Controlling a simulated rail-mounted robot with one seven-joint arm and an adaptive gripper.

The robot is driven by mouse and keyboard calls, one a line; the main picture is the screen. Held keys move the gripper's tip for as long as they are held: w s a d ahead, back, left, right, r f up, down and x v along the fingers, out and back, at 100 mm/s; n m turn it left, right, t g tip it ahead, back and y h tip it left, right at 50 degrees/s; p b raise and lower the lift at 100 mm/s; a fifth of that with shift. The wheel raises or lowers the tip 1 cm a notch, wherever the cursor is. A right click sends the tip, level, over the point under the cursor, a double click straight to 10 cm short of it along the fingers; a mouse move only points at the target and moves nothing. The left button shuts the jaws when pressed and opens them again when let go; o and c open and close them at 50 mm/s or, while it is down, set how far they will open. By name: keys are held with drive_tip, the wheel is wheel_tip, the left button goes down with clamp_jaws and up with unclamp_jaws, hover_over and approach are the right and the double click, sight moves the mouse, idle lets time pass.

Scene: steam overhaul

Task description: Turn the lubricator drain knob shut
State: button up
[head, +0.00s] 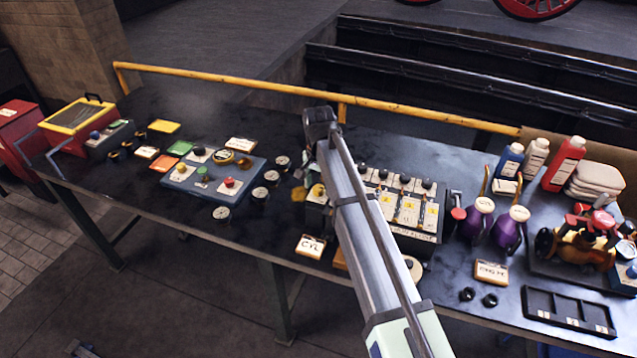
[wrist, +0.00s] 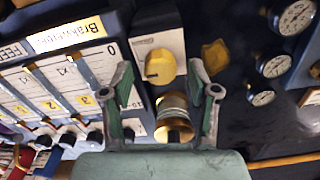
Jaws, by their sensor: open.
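A yellow knob (wrist: 160,67) sits on a pale plate on a dark box in the wrist view. It also shows on the box left of my arm in the head view (head: 318,190). Beside it, lower in the wrist view, is a ribbed brass-coloured cylinder (wrist: 173,112). I cannot tell for certain which part is the lubricator drain knob. My gripper (wrist: 161,77) is open. In the picture its fingers lie on either side of the knob and cylinder; no contact is visible. In the head view my arm covers part of the box and I cannot make out the fingers.
A labelled panel with levers (head: 408,205) adjoins the box on the right. Small round gauges (head: 271,176) and a blue block with coloured buttons (head: 212,175) lie left. Purple oil cans (head: 507,228) stand further right. A yellow rail (head: 240,84) runs behind the table.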

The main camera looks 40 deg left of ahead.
drive_tip(key=shift+f, duration=0.35)
clamp_jaws()
